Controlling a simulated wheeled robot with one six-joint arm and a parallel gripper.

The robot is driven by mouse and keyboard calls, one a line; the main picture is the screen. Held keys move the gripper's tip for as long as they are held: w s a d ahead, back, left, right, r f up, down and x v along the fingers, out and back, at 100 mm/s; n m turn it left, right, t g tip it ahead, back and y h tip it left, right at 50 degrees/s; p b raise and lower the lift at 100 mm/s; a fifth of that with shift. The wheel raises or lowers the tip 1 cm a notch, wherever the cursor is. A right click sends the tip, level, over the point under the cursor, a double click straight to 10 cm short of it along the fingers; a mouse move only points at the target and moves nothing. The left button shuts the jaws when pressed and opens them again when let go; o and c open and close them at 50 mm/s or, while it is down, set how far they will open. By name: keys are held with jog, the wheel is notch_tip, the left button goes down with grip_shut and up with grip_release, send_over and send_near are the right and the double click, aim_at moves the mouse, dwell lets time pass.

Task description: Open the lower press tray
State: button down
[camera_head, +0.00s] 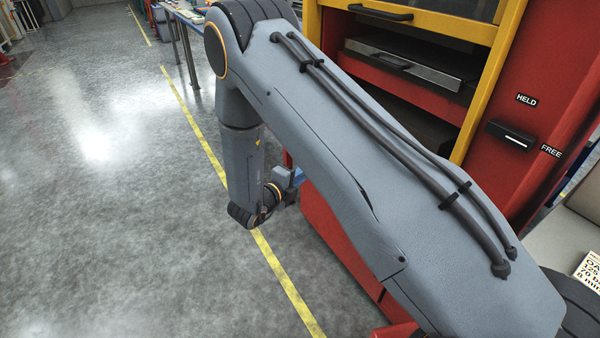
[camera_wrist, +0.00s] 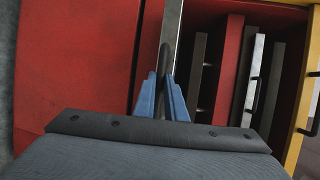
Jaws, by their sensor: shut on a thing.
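The lower press tray shows in the wrist view as a pale metal front strip (camera_wrist: 173,28), partly hidden by my gripper. Its dark bar handle (camera_wrist: 164,60) stands between the blue fingers of my gripper (camera_wrist: 164,92), which is shut on it. In the head view my forearm covers the lower tray, and only a bit of blue at my gripper (camera_head: 299,175) shows beside the red press (camera_head: 335,235). How far the tray stands out from the press cannot be told.
An upper tray (camera_head: 425,72) with a dark handle sits above in the press. A yellow-framed door with a black handle (camera_head: 380,12) is at the top. A dark lever (camera_head: 510,135) sits between HELD and FREE labels. Open grey floor (camera_head: 120,220) lies to the left.

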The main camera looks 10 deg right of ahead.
jog(key=shift+s+d+f, duration=0.15)
jog(key=shift+s+d, duration=0.05)
jog(key=shift+s, duration=0.05)
jog(key=c, duration=1.9)
grip_release()
jog(key=shift+o, duration=0.4)
jog(key=shift+a, duration=0.1)
jog(key=b+v, duration=0.1)
jog(key=v, duration=0.6)
jog(key=shift+s+a+r, duration=0.25)
